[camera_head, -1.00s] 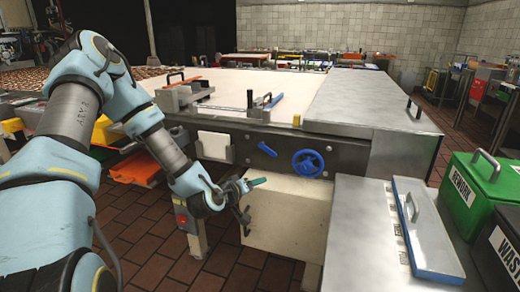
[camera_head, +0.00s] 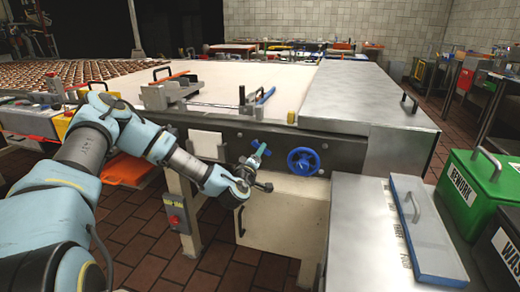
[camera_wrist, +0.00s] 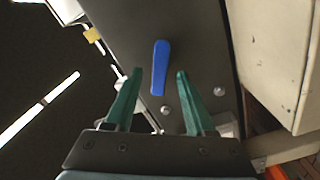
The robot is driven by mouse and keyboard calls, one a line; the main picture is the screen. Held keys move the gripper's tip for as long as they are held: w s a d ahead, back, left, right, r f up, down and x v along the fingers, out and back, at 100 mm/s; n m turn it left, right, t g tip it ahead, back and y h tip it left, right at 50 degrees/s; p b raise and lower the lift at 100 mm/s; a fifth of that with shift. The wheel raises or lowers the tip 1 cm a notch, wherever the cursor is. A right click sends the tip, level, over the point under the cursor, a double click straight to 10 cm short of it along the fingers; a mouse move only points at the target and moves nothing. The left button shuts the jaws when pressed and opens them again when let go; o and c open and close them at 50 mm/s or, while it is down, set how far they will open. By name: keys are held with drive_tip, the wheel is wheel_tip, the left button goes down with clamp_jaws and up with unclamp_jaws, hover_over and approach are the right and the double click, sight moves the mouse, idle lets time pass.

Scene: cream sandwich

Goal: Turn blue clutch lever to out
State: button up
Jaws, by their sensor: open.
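The blue clutch lever (camera_wrist: 160,68) is a slim handle on the dark side panel. In the wrist view it stands nearly upright, slightly tilted, ahead of my gripper. My gripper (camera_wrist: 160,73) is open, with one green finger on each side of the lever's lower part in the picture. I see no clear contact, and the depth gap is hard to judge. In the head view my gripper (camera_head: 261,151) is in front of the panel and partly hides the lever (camera_head: 257,143).
A blue handwheel (camera_head: 303,161) is on the panel right of the lever. Below is a cream box (camera_head: 285,215). A steel table with a blue-edged lid (camera_head: 428,235) stands at the right, beside a green REWORK bin (camera_head: 470,190).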

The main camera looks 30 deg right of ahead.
drive_tip(key=shift+x, duration=1.15)
drive_tip(key=shift+s, duration=0.1)
clamp_jaws()
idle(0.5)
